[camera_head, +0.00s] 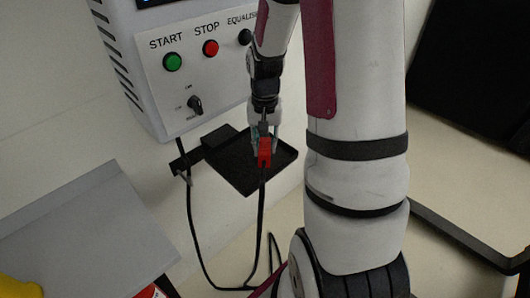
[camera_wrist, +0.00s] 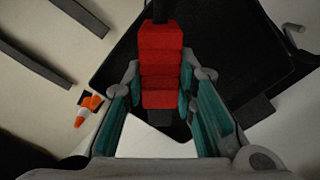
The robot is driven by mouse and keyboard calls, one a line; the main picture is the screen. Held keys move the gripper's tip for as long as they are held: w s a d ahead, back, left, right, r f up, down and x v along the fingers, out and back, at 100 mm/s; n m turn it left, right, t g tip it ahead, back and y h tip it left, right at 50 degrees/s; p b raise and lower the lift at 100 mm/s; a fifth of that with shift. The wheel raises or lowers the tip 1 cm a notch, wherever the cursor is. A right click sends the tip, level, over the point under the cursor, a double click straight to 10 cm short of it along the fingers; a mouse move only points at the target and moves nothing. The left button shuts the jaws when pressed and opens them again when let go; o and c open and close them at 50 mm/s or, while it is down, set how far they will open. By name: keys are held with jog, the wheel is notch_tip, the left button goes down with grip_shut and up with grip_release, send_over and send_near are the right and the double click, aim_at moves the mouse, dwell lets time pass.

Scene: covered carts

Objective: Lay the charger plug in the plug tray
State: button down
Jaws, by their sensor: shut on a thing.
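The charger plug is red with a black cable, and shows in the head view (camera_head: 264,152) and in the wrist view (camera_wrist: 160,62). My gripper (camera_head: 262,136) is shut on the plug; in the wrist view its teal finger pads (camera_wrist: 160,100) stand on both sides of it. The plug tray (camera_head: 278,172) is a flat black tray beside the charger cabinet. The plug appears in front of or above the tray. I cannot tell whether it touches the tray. The wrist view shows the dark tray (camera_wrist: 235,50) behind the plug.
The charger cabinet (camera_head: 140,60) has START and STOP buttons and a knob. The black cable (camera_head: 192,235) hangs in a loop below the tray. A grey cart top (camera_head: 90,240) stands at lower left. An orange and white cone (camera_wrist: 88,107) lies on the floor.

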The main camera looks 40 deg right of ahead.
aim_at(265, 153)
jog(key=shift+f, duration=1.7)
jog(key=c, duration=1.3)
grip_release()
jog(key=shift+f, duration=0.1)
